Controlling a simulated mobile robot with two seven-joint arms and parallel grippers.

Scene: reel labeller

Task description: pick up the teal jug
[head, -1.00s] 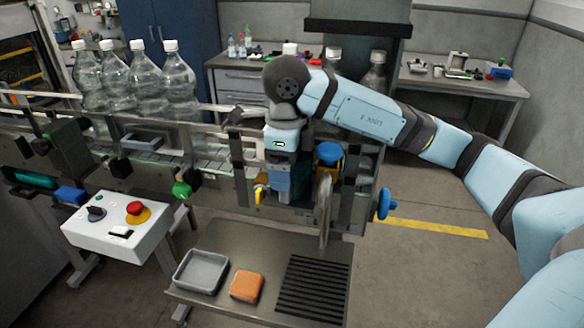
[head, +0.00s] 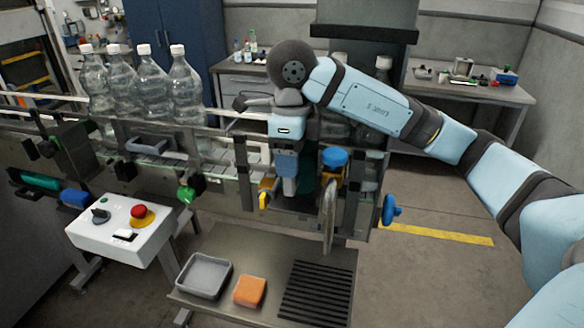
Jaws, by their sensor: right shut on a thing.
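My right gripper (head: 287,190) comes in from the right and points down in front of the labelling machine, beside the blue-capped knob. It is shut on the teal jug (head: 306,172). Only a dark teal patch of the jug shows, just right of the gripper; the rest is hidden behind the gripper and machine parts. I cannot tell how far the jug is from the surface under it. My left gripper is not in view.
Clear bottles (head: 153,88) stand on the conveyor at left. A blue-capped knob (head: 335,158) and metal posts are close right of the gripper. Below is a metal table with a grey tray (head: 204,276), orange sponge (head: 250,291) and black grate (head: 317,292). A control box (head: 122,228) stands at left.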

